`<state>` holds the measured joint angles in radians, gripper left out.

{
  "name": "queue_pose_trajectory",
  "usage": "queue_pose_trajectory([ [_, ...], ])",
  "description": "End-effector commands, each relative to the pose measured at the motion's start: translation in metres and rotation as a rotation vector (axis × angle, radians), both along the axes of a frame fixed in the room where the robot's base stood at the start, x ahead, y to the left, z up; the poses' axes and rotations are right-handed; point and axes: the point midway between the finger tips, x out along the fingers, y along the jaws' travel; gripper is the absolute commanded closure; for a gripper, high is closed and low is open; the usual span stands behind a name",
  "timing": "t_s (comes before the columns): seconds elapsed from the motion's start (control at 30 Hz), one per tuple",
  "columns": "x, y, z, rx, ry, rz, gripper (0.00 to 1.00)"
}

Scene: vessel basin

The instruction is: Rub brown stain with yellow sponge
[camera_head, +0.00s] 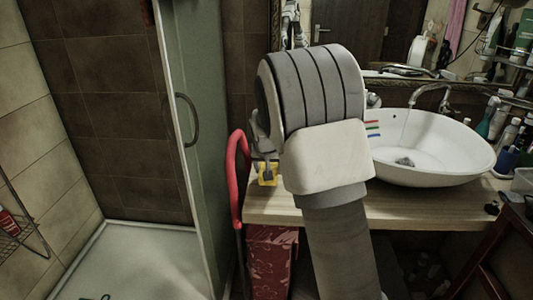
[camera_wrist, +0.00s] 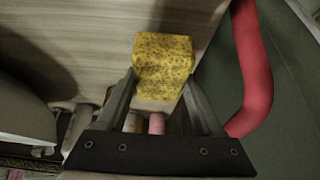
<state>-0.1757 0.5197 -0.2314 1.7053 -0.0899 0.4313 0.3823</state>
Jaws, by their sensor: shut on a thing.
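My gripper (camera_wrist: 160,82) is shut on the yellow sponge (camera_wrist: 163,55), which is dark-speckled and sits between the fingertips in the wrist view. In the head view my gripper (camera_head: 266,168) hangs at the left end of the wooden counter (camera_head: 320,212), and only a small part of the sponge (camera_head: 267,180) shows, just by the counter's edge. I cannot tell whether the sponge touches the wood. I can make out no brown stain in either view; my arm hides part of the counter.
A white basin (camera_head: 440,150) stands on the counter to the right, with bottles (camera_head: 508,135) beyond it. A red curved tube (camera_head: 233,180) rises close left of the gripper. The shower's glass door (camera_head: 195,130) is farther left.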

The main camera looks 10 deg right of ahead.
Motion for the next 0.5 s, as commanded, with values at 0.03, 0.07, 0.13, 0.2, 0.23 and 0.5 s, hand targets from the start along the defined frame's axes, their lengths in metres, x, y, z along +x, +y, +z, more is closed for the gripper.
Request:
queue_pose_trajectory([
  [0.03,0.0,-0.001,0.009,0.0,-0.002,-0.001,0.84],
  [0.07,0.0,-0.001,0.012,0.0,-0.002,-0.001,0.84],
  [0.13,0.0,-0.002,0.018,0.0,-0.001,0.0,0.84],
  [0.2,0.0,-0.003,0.024,0.0,-0.001,0.0,0.84],
  [0.23,0.0,-0.004,0.027,0.0,0.0,0.0,0.84],
  [0.5,0.0,-0.006,0.043,0.0,0.0,0.0,0.84],
])
